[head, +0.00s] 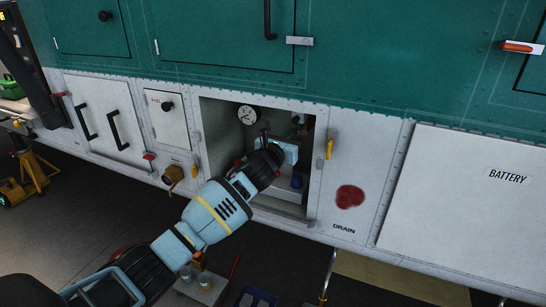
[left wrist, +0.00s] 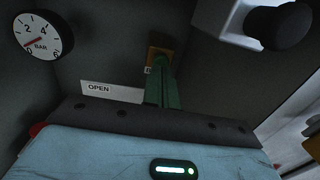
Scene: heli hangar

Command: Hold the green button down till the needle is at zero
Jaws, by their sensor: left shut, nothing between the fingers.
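My left gripper (head: 300,132) reaches into the open bay of the white lower hull. In the left wrist view its two narrow dark green fingers (left wrist: 160,85) are together and empty. Their tips are in front of a small brown-yellow block (left wrist: 155,54) on the bay's back wall. The green button does not show clearly; the fingers may cover it, and I cannot tell whether they touch or press it. The gauge (head: 247,115) is on the bay's back left; in the left wrist view the gauge (left wrist: 38,35) reads BAR, its red needle pointing lower left, near the scale's low end. My right gripper is not in view.
An OPEN label (left wrist: 110,90) is left of the fingers. A dark knob (left wrist: 291,26) on a pale mount is at the upper right. The bay's side walls are close around my arm. A yellow handle (head: 329,148) is on its right edge. A battery panel (head: 470,205) is farther right.

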